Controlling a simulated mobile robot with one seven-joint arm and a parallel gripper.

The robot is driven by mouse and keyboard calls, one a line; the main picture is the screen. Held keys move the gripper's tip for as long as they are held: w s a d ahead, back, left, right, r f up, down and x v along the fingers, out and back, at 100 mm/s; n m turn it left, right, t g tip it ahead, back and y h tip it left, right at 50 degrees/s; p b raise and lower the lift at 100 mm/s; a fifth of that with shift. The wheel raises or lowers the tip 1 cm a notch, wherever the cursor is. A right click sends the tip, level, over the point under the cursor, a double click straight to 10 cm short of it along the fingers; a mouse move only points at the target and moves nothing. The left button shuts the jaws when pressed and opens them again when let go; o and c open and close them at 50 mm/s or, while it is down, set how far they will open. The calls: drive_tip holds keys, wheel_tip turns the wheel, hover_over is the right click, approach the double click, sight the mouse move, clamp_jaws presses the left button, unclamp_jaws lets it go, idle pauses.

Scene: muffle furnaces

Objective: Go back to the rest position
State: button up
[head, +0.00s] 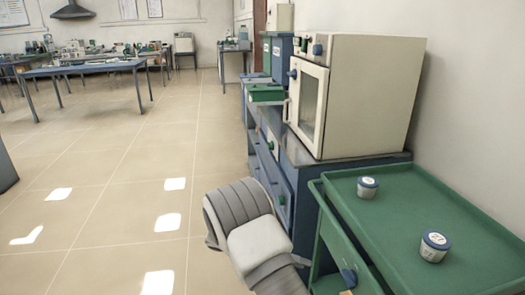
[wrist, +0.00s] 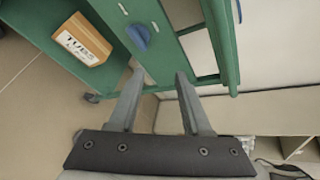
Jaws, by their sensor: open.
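My gripper (wrist: 159,74) shows in the wrist view with its two grey fingers apart and nothing between them. It points toward the green cart (wrist: 168,48), whose frame and blue handle (wrist: 138,38) lie beyond the fingertips. In the head view, part of my grey and white arm is at the lower middle, left of the green cart (head: 466,220). My gripper itself cannot be made out there.
A box marked TUBS (wrist: 82,40) lies on a lower shelf. A cream furnace (head: 375,95), its door shut, stands on a blue cabinet (head: 272,175). The floor (head: 115,150) to the left is open.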

drive_tip(key=s+d+r+m+y, duration=0.3)
drive_tip(key=s+r+m+y, duration=0.15)
drive_tip(key=r+m, duration=0.35)
drive_tip(key=s+d+r+m+y, duration=0.2)
drive_tip(key=s+r+m+y, duration=0.3)
drive_tip(key=r, duration=0.4)
drive_tip(key=s+r+m+t+y, duration=0.2)
drive_tip(key=s+r+m+t, duration=0.15)
drive_tip(key=s+m, duration=0.45)
drive_tip(key=s+r+m+t+y, duration=0.25)
drive_tip(key=s+r+m, duration=0.25)
drive_tip(key=s+m, duration=0.3)
wheel_tip(320, 180, up, 19)
drive_tip(key=p, duration=1.9)
drive_tip(key=shift+w+a+t, duration=0.2)
drive_tip(key=shift+a+t, duration=0.1)
